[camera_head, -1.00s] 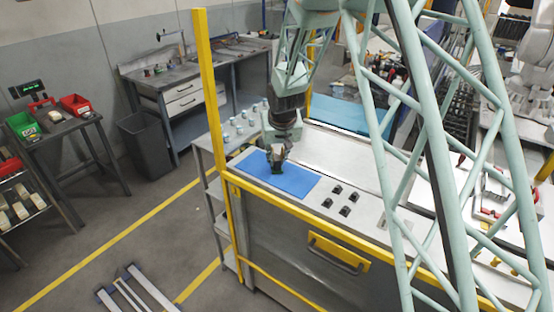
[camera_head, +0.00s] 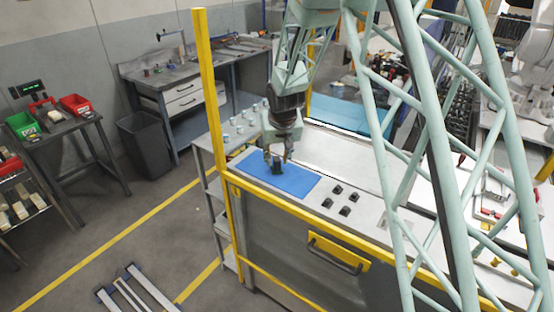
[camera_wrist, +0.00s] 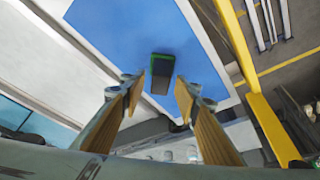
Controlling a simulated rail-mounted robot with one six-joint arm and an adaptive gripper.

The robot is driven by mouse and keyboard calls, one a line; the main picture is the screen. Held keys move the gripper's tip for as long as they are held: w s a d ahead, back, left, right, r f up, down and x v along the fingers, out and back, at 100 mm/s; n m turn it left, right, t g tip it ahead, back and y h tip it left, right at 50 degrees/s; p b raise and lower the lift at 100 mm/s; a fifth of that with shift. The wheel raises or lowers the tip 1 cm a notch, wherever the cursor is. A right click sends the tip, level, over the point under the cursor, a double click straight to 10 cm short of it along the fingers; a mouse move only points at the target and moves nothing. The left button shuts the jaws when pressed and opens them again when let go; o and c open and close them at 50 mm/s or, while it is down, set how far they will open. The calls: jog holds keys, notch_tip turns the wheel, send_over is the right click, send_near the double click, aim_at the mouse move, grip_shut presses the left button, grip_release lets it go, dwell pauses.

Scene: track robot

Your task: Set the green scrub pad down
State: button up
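The green scrub pad (camera_wrist: 161,74) shows in the wrist view as a dark block with green edges, on the blue mat (camera_wrist: 110,35). In the head view the pad (camera_head: 277,168) is a small dark shape standing on the blue mat (camera_head: 297,181). My gripper (camera_head: 278,158) is just above the pad. In the wrist view the two fingers of my gripper (camera_wrist: 157,90) are spread apart, with a clear gap to the pad on each side. My gripper is open and holds nothing.
Several small black blocks (camera_head: 344,210) sit on the pale bench top right of the mat. A yellow post (camera_head: 208,90) and yellow front rail (camera_head: 290,208) border the bench. Several small cups (camera_head: 238,121) stand on the shelf behind. The rest of the mat is clear.

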jog(key=a+v, duration=0.1)
jog(key=v, duration=1)
jog(key=shift+s+d+r, duration=0.2)
jog(key=shift+d+r, duration=0.1)
jog(key=shift+d, duration=0.2)
dwell(0.6)
